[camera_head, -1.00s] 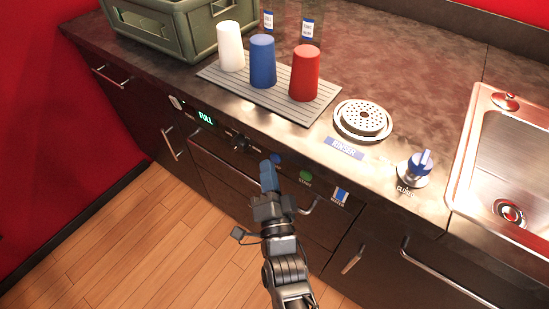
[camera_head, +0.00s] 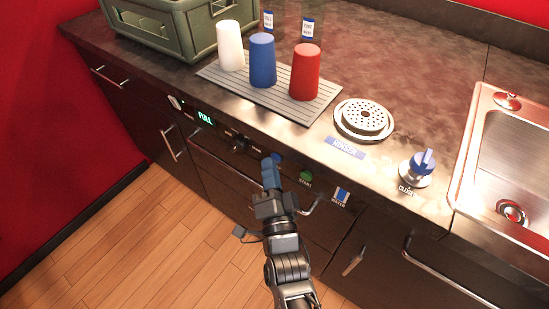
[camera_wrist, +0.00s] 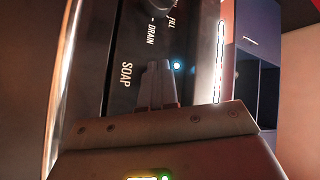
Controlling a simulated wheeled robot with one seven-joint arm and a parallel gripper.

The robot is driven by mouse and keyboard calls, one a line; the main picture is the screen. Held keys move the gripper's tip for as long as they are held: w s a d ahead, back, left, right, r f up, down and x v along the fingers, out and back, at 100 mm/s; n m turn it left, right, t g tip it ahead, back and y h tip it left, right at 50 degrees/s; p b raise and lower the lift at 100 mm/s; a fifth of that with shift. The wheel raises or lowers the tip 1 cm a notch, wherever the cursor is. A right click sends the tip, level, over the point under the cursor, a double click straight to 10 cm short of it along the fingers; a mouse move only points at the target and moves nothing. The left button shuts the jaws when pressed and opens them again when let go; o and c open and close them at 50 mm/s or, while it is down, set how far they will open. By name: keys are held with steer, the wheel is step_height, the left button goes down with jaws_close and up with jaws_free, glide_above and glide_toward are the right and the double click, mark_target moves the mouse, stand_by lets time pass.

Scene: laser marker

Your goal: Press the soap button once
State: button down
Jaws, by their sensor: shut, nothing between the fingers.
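The blue soap button (camera_head: 277,159) sits on the dark front panel below the counter edge, partly hidden by my gripper. My gripper (camera_head: 268,165) is shut and empty, its blue fingertips pointing at the panel right at the button. In the wrist view the shut fingers (camera_wrist: 157,66) reach the panel beside the printed SOAP label (camera_wrist: 125,75). The button itself is hidden behind the fingertips there. A small blue light (camera_wrist: 177,65) glows beside them. I cannot tell whether the fingertips touch the button or whether it is pushed in.
On the panel are a green button (camera_head: 305,178), a blue-and-white water button (camera_head: 340,196), a dark knob (camera_head: 239,145) and a FULL display (camera_head: 205,117). Above are cups on a ribbed mat (camera_head: 215,74), a rinser (camera_head: 363,120), a blue-topped knob (camera_head: 417,167) and a sink (camera_head: 465,165).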

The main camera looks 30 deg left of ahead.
steer(key=shift+s+p, duration=0.3)
steer(key=shift+s, duration=0.45)
steer(key=shift+s+a+p, duration=0.15)
steer(key=shift+s+p, duration=0.45)
steer(key=shift+s, duration=0.7)
steer(key=shift+s+a+p, duration=0.1)
steer(key=shift+s+p, duration=0.45)
steer(key=shift+s, duration=0.7)
